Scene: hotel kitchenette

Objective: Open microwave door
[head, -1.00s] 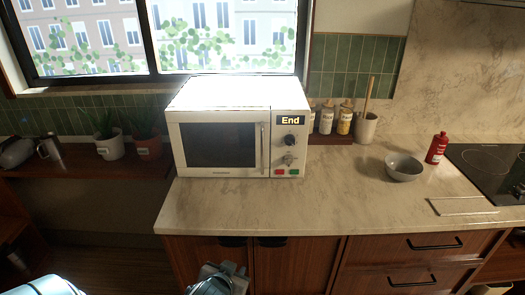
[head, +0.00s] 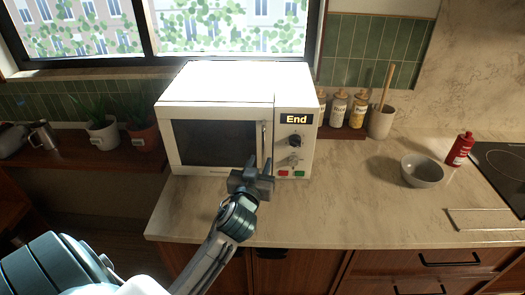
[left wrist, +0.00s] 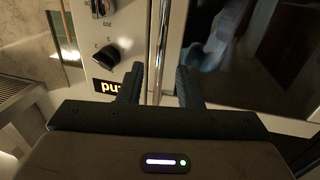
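The white microwave (head: 238,85) stands on the counter with its dark-windowed door (head: 212,143) shut. Its upright metal handle (head: 264,140) is at the door's right edge; the lower part is hidden by my left gripper (head: 254,176). In the left wrist view the handle (left wrist: 163,40) runs between the two fingers of my left gripper (left wrist: 160,80). The fingers are apart, one on each side of the bar, with gaps visible. I cannot tell how deep the bar lies between them. My right gripper is out of view.
The control panel with its "End" display (head: 296,119) and knobs is just right of the handle. A grey bowl (head: 422,171), a red bottle (head: 459,149) and condiment bottles (head: 339,107) stand further right. Counter (head: 345,205) in front is clear.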

